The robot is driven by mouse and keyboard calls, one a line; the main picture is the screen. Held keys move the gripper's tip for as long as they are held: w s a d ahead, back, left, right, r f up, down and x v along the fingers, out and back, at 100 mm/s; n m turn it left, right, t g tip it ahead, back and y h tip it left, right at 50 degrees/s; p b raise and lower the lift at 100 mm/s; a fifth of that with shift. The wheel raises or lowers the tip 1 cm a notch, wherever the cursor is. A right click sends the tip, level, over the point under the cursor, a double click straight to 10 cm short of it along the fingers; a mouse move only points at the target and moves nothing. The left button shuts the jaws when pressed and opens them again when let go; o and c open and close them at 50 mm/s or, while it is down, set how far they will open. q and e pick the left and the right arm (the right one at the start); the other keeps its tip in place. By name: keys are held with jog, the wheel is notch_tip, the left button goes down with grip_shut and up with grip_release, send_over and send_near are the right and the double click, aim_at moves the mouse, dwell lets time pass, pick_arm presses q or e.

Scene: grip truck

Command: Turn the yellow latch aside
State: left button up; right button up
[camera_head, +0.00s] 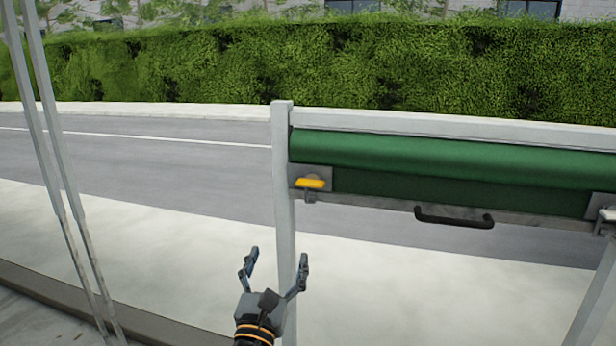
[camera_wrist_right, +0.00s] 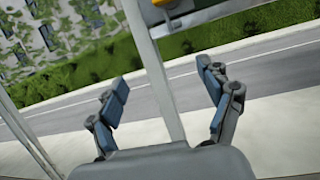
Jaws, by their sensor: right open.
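The yellow latch (camera_head: 311,183) sits on a grey plate at the left end of the green roller cover (camera_head: 430,165), beside the white post (camera_head: 283,200). It lies about level in the head view. In the right wrist view only a bit of the yellow latch (camera_wrist_right: 163,2) shows at the top edge. My right gripper (camera_head: 277,258) is open and empty, below the latch and apart from it. Its two fingers (camera_wrist_right: 165,90) also show in the wrist view, spread with the post beyond them. My left gripper is not in view.
A black handle (camera_head: 454,217) is fixed to the bar under the green cover. Another latch (camera_head: 607,214) shows at the right edge. Thin poles (camera_head: 62,190) stand at the left. A road and a hedge (camera_head: 230,62) lie behind. Space around the gripper's left is free.

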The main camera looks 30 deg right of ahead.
aim_at(309, 187)
notch_tip(309, 187, up, 6)
jog(key=s+d+g+h, duration=0.1)
jog(key=s+d+h, duration=0.1)
jog(key=shift+m, duration=0.3)
jog(key=p+x, duration=0.5)
jog(key=x, duration=0.6)
jog(key=shift+w+d, duration=0.1)
jog(key=shift+w, duration=0.1)
jog(key=shift+w+d+r+p, duration=0.1)
jog(key=shift+w+d+p, duration=0.25)
jog(key=c, duration=1.2)
jog(key=shift+o, duration=0.2)
